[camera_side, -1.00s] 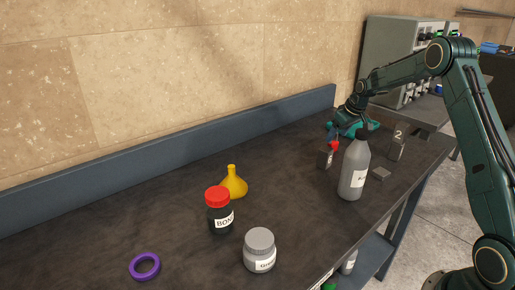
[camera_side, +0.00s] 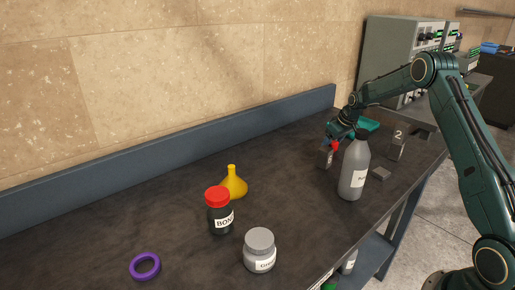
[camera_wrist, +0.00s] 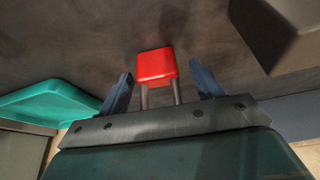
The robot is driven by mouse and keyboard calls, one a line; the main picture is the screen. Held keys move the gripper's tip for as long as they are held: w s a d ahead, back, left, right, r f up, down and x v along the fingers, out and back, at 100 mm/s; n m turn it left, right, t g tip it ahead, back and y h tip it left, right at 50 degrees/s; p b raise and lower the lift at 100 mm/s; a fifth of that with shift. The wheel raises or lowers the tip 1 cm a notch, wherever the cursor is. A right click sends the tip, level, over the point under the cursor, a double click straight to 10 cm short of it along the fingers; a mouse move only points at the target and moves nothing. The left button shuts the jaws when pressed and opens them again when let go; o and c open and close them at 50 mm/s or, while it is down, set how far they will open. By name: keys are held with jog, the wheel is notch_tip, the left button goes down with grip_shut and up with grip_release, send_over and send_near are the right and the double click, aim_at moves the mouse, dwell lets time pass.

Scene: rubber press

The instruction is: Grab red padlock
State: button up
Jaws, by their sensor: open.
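The red padlock (camera_wrist: 156,66) shows in the wrist view with its red body away from me and its two grey shackle legs pointing toward my gripper. My gripper (camera_wrist: 161,74) is open, with one blue-grey finger on each side of the padlock and visible gaps between. In the side view, the padlock (camera_side: 335,146) is a small red patch at the far part of the bench, just beside my gripper (camera_side: 331,140). The grey bottle partly hides that area, so contact cannot be told there.
A grey bottle (camera_side: 354,170) stands close in front of my gripper. A small numbered block (camera_side: 327,159), another block (camera_side: 397,146) and a teal object (camera_side: 368,125) are near. A yellow funnel (camera_side: 234,184), red-capped jar (camera_side: 219,212), grey jar (camera_side: 260,252) and purple ring (camera_side: 145,266) lie farther left.

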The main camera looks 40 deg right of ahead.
jog(key=c, duration=1.1)
jog(key=shift+r, duration=0.1)
notch_tip(320, 180, up, 20)
jog(key=shift+f, duration=0.1)
dwell(0.6)
